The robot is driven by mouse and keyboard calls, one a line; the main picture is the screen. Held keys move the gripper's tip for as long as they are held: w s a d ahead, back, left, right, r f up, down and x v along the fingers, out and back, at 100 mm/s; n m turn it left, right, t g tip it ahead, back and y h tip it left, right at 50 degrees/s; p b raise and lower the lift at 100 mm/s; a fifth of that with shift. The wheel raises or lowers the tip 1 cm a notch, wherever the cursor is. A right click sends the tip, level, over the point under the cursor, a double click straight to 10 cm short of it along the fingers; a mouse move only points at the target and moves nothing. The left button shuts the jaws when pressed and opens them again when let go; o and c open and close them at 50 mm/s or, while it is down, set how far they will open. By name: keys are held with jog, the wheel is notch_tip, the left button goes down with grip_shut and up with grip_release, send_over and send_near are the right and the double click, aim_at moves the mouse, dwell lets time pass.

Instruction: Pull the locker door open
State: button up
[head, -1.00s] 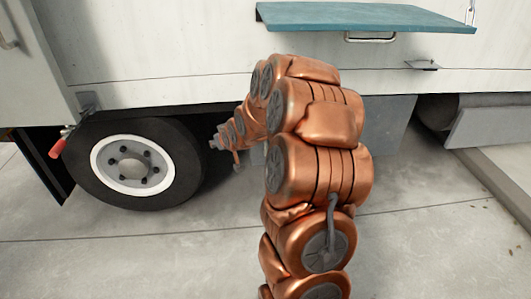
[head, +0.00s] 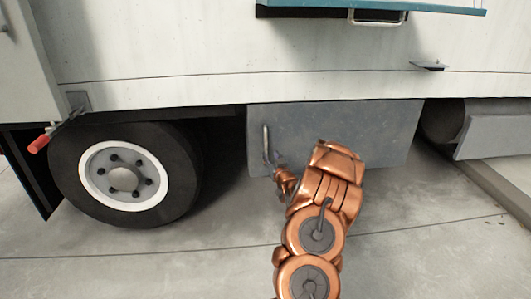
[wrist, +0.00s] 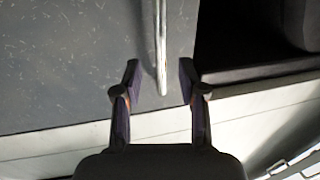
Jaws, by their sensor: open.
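The locker door (head: 350,130) is a grey panel under the white truck body, right of the wheel, and looks shut. Its upright metal bar handle (head: 265,138) is near the door's left edge. In the wrist view the handle (wrist: 161,40) comes down from the top over the speckled grey door (wrist: 70,60). My gripper (head: 270,166) is small in the head view, at the handle's lower end. In the wrist view my gripper (wrist: 160,70) is open, with one finger on each side of the handle's end. Neither finger visibly touches it.
A teal shelf (head: 430,18) juts out overhead. A grey step or tank (head: 485,132) is at the right. The concrete floor in front is clear.

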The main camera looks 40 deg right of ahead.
aim_at(266, 149)
jog(key=shift+b+x, duration=0.9)
jog(key=shift+x, duration=2.75)
jog(key=shift+c, duration=0.2)
grip_shut()
jog(key=shift+a, duration=0.1)
